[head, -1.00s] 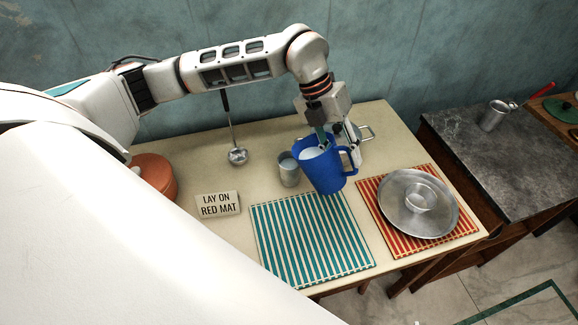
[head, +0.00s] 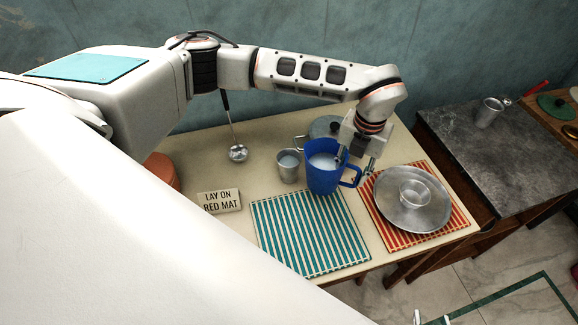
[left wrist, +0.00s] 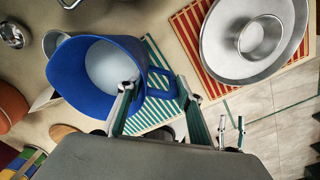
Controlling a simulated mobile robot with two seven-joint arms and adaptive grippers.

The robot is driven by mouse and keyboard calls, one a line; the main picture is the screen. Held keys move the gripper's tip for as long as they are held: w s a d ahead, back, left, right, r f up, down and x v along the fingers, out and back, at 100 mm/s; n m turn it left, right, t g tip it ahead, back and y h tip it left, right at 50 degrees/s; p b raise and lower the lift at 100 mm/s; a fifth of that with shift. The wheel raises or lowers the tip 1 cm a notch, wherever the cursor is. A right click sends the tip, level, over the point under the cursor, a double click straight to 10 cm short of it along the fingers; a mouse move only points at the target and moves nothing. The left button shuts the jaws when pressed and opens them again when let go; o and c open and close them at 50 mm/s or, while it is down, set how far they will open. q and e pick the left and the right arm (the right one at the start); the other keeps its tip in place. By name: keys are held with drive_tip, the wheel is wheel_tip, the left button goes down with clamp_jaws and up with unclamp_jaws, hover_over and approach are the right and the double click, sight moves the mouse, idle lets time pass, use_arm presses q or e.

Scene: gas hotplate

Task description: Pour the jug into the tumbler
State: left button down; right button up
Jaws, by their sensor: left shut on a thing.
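The blue jug (head: 323,180), with pale liquid inside, is about upright at the back edge of the striped teal mat. I cannot tell whether its base touches the table. My left gripper (head: 362,168) is shut on its handle, on the right side; the handle also shows between the fingers in the left wrist view (left wrist: 160,84). The grey metal tumbler (head: 289,168) stands upright just left of the jug, with pale contents inside. The jug partly hides it in the left wrist view. My right gripper (head: 432,319) shows only its spread fingertips at the bottom edge, empty.
A sign (head: 222,201) reads "LAY ON RED MAT". The teal mat (head: 310,240) is clear.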

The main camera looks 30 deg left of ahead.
sight(354, 166)
use_arm(q)
drive_tip(key=shift+r+p, duration=0.65)
drive_tip(key=shift+r, duration=0.5)
drive_tip(key=shift+r+p, duration=0.3)
drive_tip(key=shift+r, duration=0.6)
